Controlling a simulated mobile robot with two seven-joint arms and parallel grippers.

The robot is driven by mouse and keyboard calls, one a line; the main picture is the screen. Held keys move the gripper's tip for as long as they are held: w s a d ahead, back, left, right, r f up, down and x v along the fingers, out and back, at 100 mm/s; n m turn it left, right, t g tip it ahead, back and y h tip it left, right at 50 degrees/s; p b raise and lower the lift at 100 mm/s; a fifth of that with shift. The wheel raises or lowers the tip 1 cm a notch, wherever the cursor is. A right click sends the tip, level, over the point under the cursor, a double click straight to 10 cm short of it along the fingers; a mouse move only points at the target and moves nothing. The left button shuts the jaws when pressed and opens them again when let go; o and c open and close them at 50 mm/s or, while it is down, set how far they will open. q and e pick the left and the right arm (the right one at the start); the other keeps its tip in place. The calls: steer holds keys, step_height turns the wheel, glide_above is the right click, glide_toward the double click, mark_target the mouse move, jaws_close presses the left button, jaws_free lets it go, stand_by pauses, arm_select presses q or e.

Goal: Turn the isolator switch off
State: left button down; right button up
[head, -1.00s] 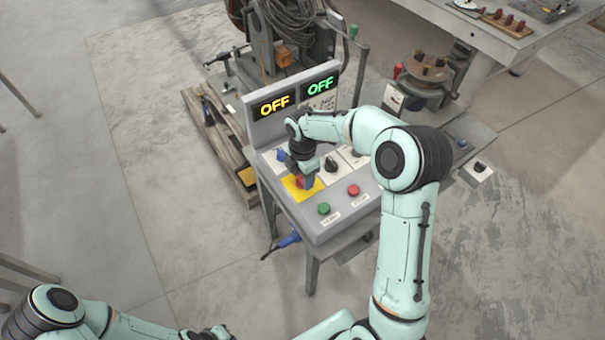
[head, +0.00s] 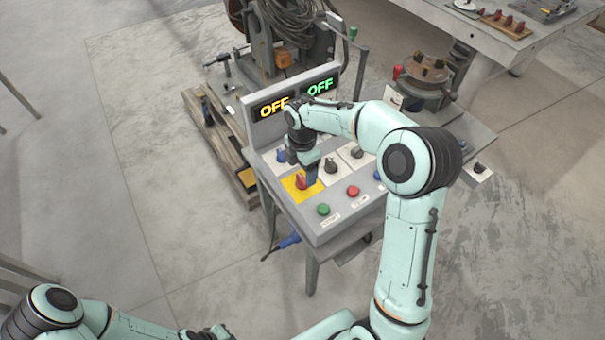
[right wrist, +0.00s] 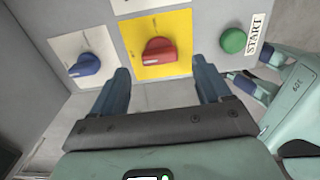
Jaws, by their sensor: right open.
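The isolator switch is a red rotary knob (head: 301,182) on a yellow plate (head: 290,187) on the sloped top of the control panel. In the right wrist view the red knob (right wrist: 158,51) lies beyond and between the two fingers, its bar roughly level in the picture. My right gripper (right wrist: 163,75) is open and empty, with its fingers short of the knob. In the head view my right gripper (head: 310,165) hangs just above and behind the knob. My left gripper (head: 215,333) is at the bottom edge, away from the panel; its fingers are unclear.
A blue knob (right wrist: 85,65) and a green START button (right wrist: 233,41) flank the switch in the right wrist view. A red button (head: 353,191) and black knobs are close by. Two displays (head: 271,107) on the panel read OFF.

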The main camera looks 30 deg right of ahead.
mark_target(302, 178)
arm_select(q)
steer(key=shift+w+r+p, duration=0.4)
steer(key=shift+w+r, duration=0.2)
steer(key=shift+w, duration=0.2)
arm_select(e)
step_height(302, 178, up, 9)
steer(key=shift+r, duration=0.2)
steer(key=shift+f, duration=0.1)
